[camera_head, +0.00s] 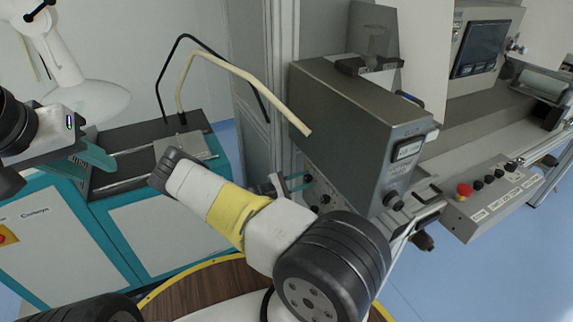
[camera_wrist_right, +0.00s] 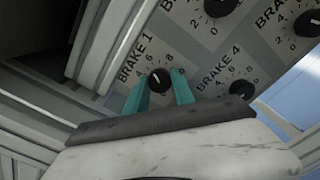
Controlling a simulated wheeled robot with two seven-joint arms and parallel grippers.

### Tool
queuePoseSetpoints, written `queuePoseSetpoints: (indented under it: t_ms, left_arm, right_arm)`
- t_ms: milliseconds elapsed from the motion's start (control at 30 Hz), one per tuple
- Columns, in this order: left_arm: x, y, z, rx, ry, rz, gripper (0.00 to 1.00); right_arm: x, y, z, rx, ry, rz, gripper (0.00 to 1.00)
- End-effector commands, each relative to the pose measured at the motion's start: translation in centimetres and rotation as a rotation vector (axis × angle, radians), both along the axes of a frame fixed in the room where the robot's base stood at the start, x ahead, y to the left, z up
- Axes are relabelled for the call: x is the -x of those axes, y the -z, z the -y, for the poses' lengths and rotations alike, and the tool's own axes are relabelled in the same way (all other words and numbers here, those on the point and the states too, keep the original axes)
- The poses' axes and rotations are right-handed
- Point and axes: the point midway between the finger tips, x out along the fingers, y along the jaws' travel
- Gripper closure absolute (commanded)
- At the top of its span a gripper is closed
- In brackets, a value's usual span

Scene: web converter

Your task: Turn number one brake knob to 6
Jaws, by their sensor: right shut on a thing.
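In the right wrist view, the black BRAKE 1 knob (camera_wrist_right: 159,81) sits on a grey panel beside its printed label. Its white pointer mark leans toward the upper left, near the 6 side of the dial; the exact number is too small to read surely. The teal fingers of my right gripper (camera_wrist_right: 160,76) are on both sides of the knob and shut on it. In the head view, my right gripper (camera_head: 297,182) reaches the side panel of the grey machine, with the knob hard to make out. My left gripper (camera_head: 96,156) is at the left, partly seen, away from the panel.
Other knobs are close by, including the BRAKE 4 knob (camera_wrist_right: 242,89) and an upper one (camera_wrist_right: 221,6). The grey machine housing (camera_head: 350,125) overhangs the panel. A control box with a red button (camera_head: 464,190) stands at the right. A teal cabinet (camera_head: 150,235) is at the left.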

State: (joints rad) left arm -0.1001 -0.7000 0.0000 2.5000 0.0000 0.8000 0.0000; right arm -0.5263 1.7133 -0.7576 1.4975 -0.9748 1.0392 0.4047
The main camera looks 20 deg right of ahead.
Motion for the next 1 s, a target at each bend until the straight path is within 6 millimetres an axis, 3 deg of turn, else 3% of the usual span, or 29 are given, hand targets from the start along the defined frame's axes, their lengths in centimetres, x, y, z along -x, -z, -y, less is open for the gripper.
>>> queuePoseSetpoints:
  t_ms: [133,167,267,633,1000]
  left_arm:
    - [0.0,0.0,0.0,0.000,0.000,0.000,0.64]
    - [0.0,0.0,0.0,0.000,0.000,0.000,0.64]
    - [0.0,0.0,0.0,0.000,0.000,0.000,0.64]
    - [0.0,0.0,0.0,0.000,0.000,0.000,0.64]
    - [0.0,0.0,0.0,0.000,0.000,0.000,0.64]
  right_arm:
    - [0.0,0.3,-0.2,-0.007,-0.002,-0.003,1.00]
    - [0.0,0.3,-0.2,-0.007,-0.002,-0.003,0.66]
    - [0.0,0.2,-0.2,-0.006,-0.003,-0.002,0.48]
    - [0.0,0.1,-0.5,-0.002,-0.002,-0.001,0.48]
    - [0.4,0.2,-6.3,-0.004,-0.004,-0.001,0.48]
